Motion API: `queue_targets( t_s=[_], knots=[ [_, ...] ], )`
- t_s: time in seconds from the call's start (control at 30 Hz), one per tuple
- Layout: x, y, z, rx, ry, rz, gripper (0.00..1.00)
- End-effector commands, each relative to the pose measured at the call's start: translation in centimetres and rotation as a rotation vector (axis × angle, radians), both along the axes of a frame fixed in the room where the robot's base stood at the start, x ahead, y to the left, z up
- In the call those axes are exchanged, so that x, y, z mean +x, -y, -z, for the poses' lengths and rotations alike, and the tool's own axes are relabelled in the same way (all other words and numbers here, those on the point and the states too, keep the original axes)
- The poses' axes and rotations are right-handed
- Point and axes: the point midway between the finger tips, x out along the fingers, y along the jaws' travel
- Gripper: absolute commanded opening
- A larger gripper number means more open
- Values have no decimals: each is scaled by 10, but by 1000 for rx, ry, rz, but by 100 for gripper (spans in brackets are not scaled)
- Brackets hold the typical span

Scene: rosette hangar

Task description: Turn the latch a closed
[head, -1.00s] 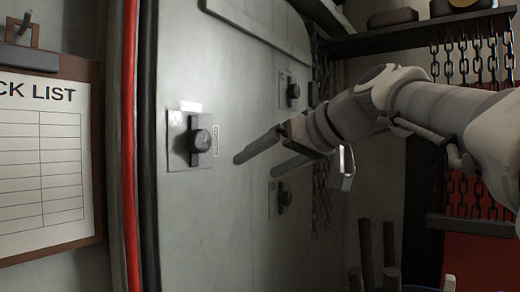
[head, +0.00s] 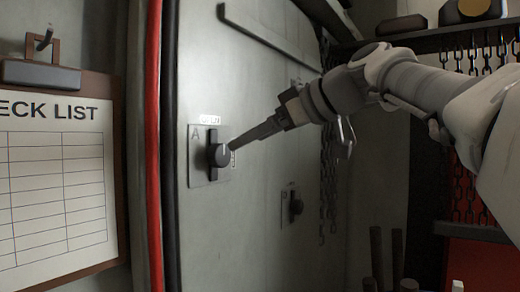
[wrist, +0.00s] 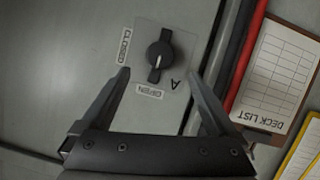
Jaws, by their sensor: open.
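Latch A is a dark round knob with a bar (head: 222,155) on a grey plate marked A, on the pale door. In the head view its bar stands upright, with the OPEN label above and the CLOSED label at the right. The latch also shows in the wrist view (wrist: 159,57), its bar and pale mark lined up with OPEN. My gripper (head: 236,147) points at the latch from the right. In the wrist view my gripper (wrist: 159,74) is open and empty, its fingertips apart on either side of the latch's near end. Contact cannot be told.
A second latch (head: 296,206) sits lower right on the door, and another is mostly hidden behind my arm. Chains (head: 328,190) and a shelf (head: 400,40) are at right.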

Motion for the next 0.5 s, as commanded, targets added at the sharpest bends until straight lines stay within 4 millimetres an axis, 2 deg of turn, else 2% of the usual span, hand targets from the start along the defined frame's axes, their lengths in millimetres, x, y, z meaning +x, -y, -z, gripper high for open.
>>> queue_targets(
  t_s=[0.1,0.3,0.5],
  knots=[
    [14,-21,8,0,-5,-5,94],
    [34,-51,22,0,-4,-4,94],
    [47,-68,32,-1,-2,-3,94]
  ],
)
